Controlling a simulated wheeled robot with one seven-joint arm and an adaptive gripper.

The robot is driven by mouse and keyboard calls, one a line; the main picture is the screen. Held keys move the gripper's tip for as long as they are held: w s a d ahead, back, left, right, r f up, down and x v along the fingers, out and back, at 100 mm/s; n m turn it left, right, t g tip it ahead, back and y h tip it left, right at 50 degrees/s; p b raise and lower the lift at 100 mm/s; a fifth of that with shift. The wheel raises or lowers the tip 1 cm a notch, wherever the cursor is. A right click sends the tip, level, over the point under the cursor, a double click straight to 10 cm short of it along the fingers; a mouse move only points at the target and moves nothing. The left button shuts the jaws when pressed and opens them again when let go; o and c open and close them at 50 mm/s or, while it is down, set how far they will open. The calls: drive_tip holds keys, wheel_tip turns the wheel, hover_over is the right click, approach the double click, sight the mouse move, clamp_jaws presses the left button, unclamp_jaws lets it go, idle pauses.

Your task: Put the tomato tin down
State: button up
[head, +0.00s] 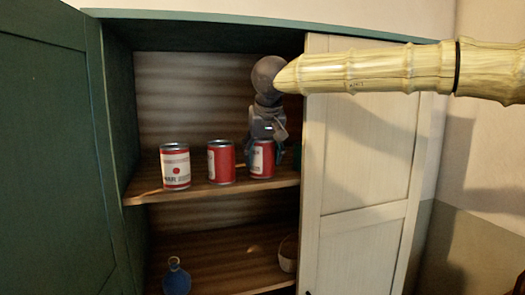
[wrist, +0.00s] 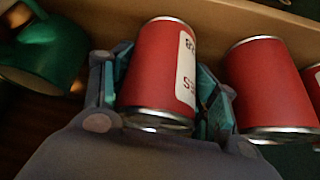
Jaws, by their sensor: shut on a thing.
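My gripper (head: 266,150) reaches down to the right end of the upper shelf. It is shut on a red and white tomato tin (head: 263,160), the rightmost of three alike tins. In the wrist view the held tin (wrist: 158,70) sits between the two fingers of my gripper (wrist: 160,105). The held tin looks upright at shelf level; I cannot tell whether its base touches the board. The middle tin (head: 221,162) stands close to its left, and it also shows in the wrist view (wrist: 265,85). The left tin (head: 175,166) stands farther left on the upper shelf (head: 200,190).
A green mug (wrist: 40,55) lies beside the held tin in the wrist view. The cream door (head: 365,150) is just right of my gripper. The dark green door (head: 50,150) is at the left. A blue bottle (head: 176,278) and a bowl-like vessel (head: 288,254) are on the lower shelf.

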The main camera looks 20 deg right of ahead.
drive_tip(key=shift+f, duration=0.15)
drive_tip(key=o, duration=1.3)
drive_tip(key=b+v, duration=0.5)
drive_tip(key=v, duration=0.7)
